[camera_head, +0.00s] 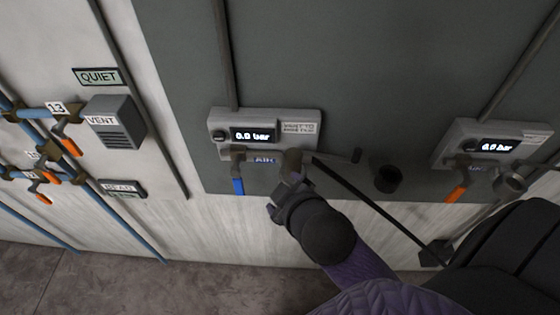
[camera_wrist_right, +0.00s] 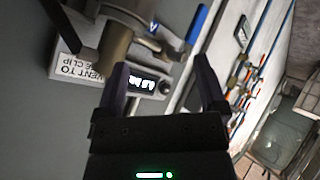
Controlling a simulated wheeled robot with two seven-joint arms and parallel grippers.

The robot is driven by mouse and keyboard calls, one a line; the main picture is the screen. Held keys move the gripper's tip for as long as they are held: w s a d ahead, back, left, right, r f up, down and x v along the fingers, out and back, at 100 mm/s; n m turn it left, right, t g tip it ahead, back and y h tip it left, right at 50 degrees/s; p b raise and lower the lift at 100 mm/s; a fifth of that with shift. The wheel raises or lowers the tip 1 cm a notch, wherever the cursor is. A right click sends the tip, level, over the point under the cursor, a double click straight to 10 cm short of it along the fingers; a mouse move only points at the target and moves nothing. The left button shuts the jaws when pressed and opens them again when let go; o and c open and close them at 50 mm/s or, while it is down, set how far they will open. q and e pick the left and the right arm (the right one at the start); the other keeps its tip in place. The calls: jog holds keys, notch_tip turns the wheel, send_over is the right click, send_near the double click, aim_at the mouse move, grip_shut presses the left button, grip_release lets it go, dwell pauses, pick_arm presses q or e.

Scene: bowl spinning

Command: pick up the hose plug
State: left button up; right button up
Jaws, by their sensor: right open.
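A grey-brown cylindrical fitting (camera_head: 292,162), apparently the hose plug, sits at the lower right of the middle gauge box (camera_head: 312,122). It also shows large in the right wrist view (camera_wrist_right: 112,48). A dark hose or rod (camera_head: 375,207) runs from beside it down to the right. My right gripper (camera_head: 280,202) comes up from below, close under the fitting. In the right wrist view its two fingers (camera_wrist_right: 162,88) are apart, with nothing held between them. My left gripper is not in view.
A blue lever (camera_head: 238,186) hangs left of the fitting and shows in the wrist view (camera_wrist_right: 197,24). The box display (camera_head: 252,135) reads 0.0 bar. A dark round socket (camera_head: 387,178) is to the right. Another gauge box (camera_head: 490,142) has an orange lever (camera_head: 456,193). Blue pipes (camera_head: 135,240) line the left.

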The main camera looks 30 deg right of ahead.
jog(key=w+a+r+n+t+y, duration=0.35)
jog(key=r+n+t, duration=0.2)
jog(key=r, duration=0.25)
jog(key=w+a+r+n+t+y, duration=0.2)
jog(key=w+r+n+t, duration=0.3)
jog(key=r+n, duration=0.25)
jog(key=s+a+r+n+g+y, duration=0.25)
jog(key=a+n+g+y, duration=0.45)
jog(key=n, duration=0.6)
jog(key=s+a+r+n+g+y, duration=0.1)
jog(key=a+r+n+g+y, duration=0.2)
jog(key=n+y, duration=0.75)
jog(key=n+g+h, duration=1.1)
jog(key=n+h, duration=0.7)
jog(key=h, duration=0.4)
send_over(294, 163)
jog(key=d, duration=0.1)
jog(key=f, duration=1.3)
jog(key=shift+w, duration=0.3)
jog(key=f, duration=0.6)
jog(key=w+f, duration=0.1)
jog(key=f, duration=0.2)
jog(key=shift+f, duration=0.15)
grip_shut()
